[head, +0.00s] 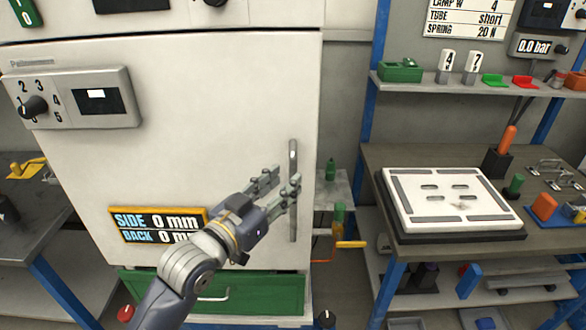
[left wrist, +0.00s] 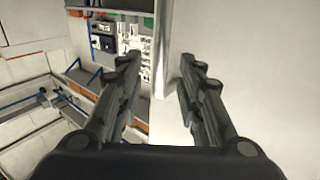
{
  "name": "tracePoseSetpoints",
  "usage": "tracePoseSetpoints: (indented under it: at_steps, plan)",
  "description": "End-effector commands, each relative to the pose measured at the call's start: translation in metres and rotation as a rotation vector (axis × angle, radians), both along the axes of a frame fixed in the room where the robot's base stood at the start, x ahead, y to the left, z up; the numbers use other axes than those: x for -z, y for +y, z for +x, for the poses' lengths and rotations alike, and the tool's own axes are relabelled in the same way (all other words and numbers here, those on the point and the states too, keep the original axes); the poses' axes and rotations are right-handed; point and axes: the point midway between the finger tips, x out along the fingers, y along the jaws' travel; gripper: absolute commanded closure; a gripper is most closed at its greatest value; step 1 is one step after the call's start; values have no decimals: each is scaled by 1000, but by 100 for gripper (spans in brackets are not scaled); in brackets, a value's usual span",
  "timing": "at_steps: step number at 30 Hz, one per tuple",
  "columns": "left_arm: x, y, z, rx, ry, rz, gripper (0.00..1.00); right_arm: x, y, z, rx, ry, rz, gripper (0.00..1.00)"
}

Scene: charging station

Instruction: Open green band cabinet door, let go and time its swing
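A large white cabinet door (head: 200,80) fills the left half of the head view and looks shut. Its upright grey bar handle (head: 293,230) is near the right edge. A green panel (head: 270,290) with its own small pull lies below the door. My left gripper (head: 284,178) is at the middle of the handle, its fingers spread. In the left wrist view the handle (left wrist: 163,45) appears between the fingertips of my left gripper (left wrist: 160,64), with a gap on each side. I cannot tell how deep the bar sits between them. My right gripper is not in view.
A display (head: 158,223) reading SIDE 0 mm, BACK 0 mm sits low on the door. A numbered dial panel (head: 75,98) is at upper left. To the right, a workbench (head: 385,160) holds a white plate (head: 450,203). A yellow-handled crank (head: 350,244) is right of the door.

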Motion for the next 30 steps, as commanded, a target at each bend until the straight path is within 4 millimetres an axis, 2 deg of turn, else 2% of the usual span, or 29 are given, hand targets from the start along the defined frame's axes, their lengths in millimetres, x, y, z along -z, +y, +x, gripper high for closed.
tracePoseSetpoints:
  at_steps: [3,9,21,23,26,30]
  plan:
    - [-2,-11,17,-1,1,-2,66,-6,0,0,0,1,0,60]
    - [-1,-23,34,-1,1,-1,66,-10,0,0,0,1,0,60]
    - [0,-26,40,-1,0,0,66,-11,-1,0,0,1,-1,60]
    - [0,-26,40,-1,0,0,77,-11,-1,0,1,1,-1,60]
    - [1,-26,40,-1,1,1,100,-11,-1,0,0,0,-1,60]
    - [1,-26,40,-1,1,1,100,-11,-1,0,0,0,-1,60]
